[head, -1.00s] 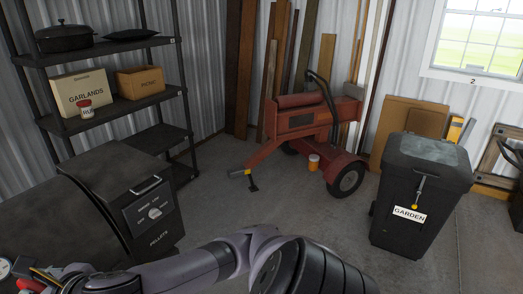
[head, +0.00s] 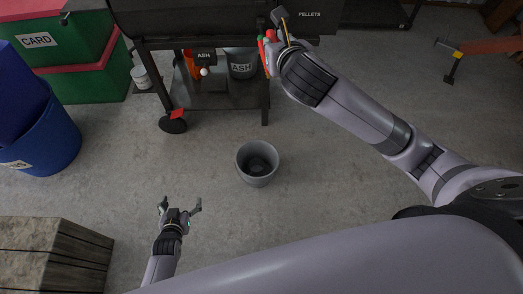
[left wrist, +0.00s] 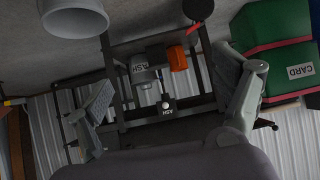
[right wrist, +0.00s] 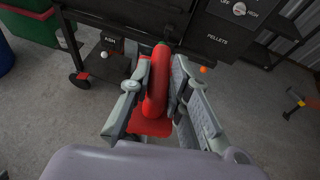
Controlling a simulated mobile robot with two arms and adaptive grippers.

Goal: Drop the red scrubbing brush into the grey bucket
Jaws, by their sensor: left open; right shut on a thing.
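The grey bucket (head: 257,178) stands upright on the concrete floor in the middle of the head view, its open mouth facing up. Part of a grey bucket (left wrist: 75,18) shows at the top of the left wrist view. My right gripper (head: 273,50) is shut on the red scrubbing brush (right wrist: 155,95). It is beyond the bucket, by the front of the black grill; in the head view only a little red of the brush shows. My left gripper (head: 181,206) is open and empty, left of and nearer than the bucket.
A black grill cart (head: 200,20) stands behind the bucket, with a grey ASH bucket (head: 242,63) on its lower shelf. Green crates (head: 75,60) and a blue bin (head: 45,140) are at left, a wooden crate (head: 45,255) at lower left. Floor around the bucket is clear.

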